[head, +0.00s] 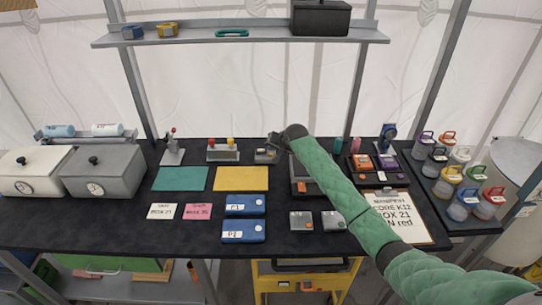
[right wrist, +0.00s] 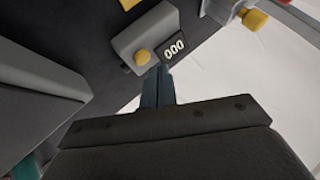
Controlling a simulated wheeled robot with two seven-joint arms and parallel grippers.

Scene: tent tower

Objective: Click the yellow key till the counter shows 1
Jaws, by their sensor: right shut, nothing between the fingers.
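The counter device is a small grey box (head: 266,156) near the back middle of the black table. In the right wrist view it carries a round yellow key (right wrist: 142,57) and a dark display (right wrist: 174,50) reading 000. My right gripper (head: 275,141) is at the back of this box, with its arm reaching in from the right. In the right wrist view its shut, empty fingertips (right wrist: 161,72) appear just beside the yellow key, close to the display. I cannot tell how high they are above the box. My left gripper is not in view.
Left of the counter stands a box with red and yellow knobs (head: 222,150), then a small lever device (head: 172,152). A yellow mat (head: 241,179) lies in front. A shelf (head: 195,40) hangs above.

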